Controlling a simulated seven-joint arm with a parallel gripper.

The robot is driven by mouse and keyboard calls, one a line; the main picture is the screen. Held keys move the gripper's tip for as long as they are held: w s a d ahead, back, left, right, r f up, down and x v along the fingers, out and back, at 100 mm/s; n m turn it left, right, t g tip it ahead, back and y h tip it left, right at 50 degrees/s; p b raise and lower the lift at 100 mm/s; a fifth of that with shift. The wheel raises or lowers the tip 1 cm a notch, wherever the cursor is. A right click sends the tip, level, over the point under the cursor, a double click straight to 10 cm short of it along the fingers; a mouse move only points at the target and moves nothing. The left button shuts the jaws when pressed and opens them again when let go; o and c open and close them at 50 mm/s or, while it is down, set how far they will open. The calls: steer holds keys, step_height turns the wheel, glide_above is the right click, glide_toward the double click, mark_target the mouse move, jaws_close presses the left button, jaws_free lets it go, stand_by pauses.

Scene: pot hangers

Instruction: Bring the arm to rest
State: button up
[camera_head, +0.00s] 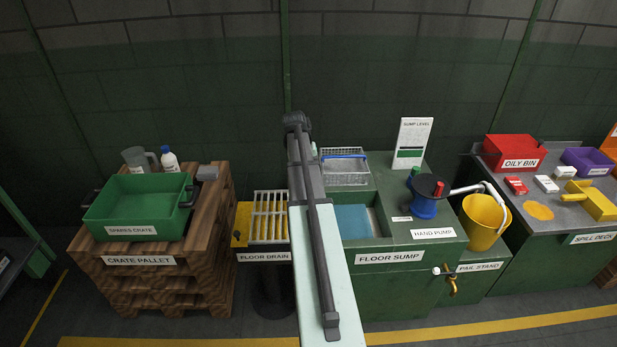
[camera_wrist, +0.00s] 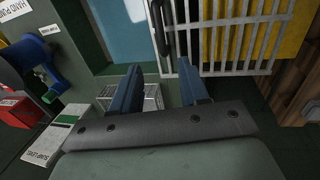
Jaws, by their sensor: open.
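My arm (camera_head: 325,235) reaches forward from the bottom of the head view, with its dark far end (camera_head: 296,122) near the wall, between the floor drain and the floor sump. My fingers cannot be made out in that view. In the wrist view, my gripper (camera_wrist: 160,88) shows two blue fingers set apart with nothing held between them. The wire basket (camera_wrist: 152,98) shows beyond and between the fingers; I cannot tell how far below them it is.
The floor sump (camera_head: 390,260) carries the wire basket (camera_head: 345,177), sump level sign (camera_head: 414,140) and hand pump (camera_head: 425,205). Left are the floor drain grate (camera_head: 268,222) and green spares crate (camera_head: 120,222). A yellow pail (camera_head: 480,222) and red oily bin (camera_head: 512,152) stand right.

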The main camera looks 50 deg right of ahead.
steer(key=shift+a, duration=0.1)
stand_by(0.5)
steer(key=w+a+f+n, duration=0.15)
steer(key=a+f, duration=0.25)
steer(key=a, duration=0.5)
steer(key=w+a+f+n+t, duration=0.1)
steer(key=w+a+f, duration=0.15)
steer(key=a, duration=0.55)
steer(key=w+a+f+n, duration=0.1)
steer(key=a+f+n, duration=0.1)
steer(key=a+f, duration=0.5)
steer(key=s+a+f+n+y, duration=0.1)
steer(key=s+a+f+n, duration=0.15)
steer(key=a, duration=0.65)
steer(key=s+a+f+n, duration=0.1)
steer(key=s+a+f, duration=0.15)
steer(key=a, duration=0.65)
steer(key=s+a+f+n+y, duration=0.1)
steer(key=s+a, duration=0.3)
steer(key=a, duration=0.5)
steer(key=s+f+g, duration=0.3)
steer(key=s+f, duration=0.7)
steer(key=s, duration=0.4)
steer(key=s+f+g, duration=0.3)
steer(key=s+f, duration=0.7)
steer(key=s, duration=0.5)
steer(key=shift+f, duration=0.25)
